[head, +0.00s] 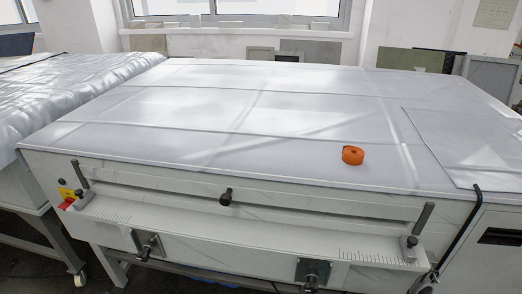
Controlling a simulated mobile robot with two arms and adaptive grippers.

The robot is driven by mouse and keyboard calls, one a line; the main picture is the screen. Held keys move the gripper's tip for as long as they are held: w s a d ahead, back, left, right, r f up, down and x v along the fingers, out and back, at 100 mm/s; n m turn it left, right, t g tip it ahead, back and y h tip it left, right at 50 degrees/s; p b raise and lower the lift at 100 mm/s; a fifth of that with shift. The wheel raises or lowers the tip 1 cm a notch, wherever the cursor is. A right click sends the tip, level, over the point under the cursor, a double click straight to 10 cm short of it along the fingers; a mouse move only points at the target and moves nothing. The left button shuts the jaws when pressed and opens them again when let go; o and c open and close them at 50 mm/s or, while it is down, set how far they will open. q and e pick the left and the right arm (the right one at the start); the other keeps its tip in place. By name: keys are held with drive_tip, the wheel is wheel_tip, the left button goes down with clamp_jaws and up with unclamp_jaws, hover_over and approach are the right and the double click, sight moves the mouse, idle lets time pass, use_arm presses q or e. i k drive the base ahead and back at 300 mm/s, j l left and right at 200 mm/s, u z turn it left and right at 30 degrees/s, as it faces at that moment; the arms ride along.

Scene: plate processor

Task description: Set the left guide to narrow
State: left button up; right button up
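The left guide (83,198) is a small grey block with a dark knob and an upright dark bar. It stands at the far left end of the white feed shelf (240,230) on the front of the plate processor (260,120). Ruled marks (110,214) run along the shelf to the right of it. I cannot read any narrow label at this size. A similar right guide (409,248) stands at the shelf's right end, beside another ruled scale (370,257). Neither of my grippers is in view.
A black knob (226,196) sits mid-slot. Two more knobs (145,250) (310,283) stick out below the shelf. An orange tape roll (352,155) lies on the processor's top. The shelf between the guides looks clear.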

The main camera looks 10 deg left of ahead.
sight(84, 198)
drive_tip(key=u, duration=1.55)
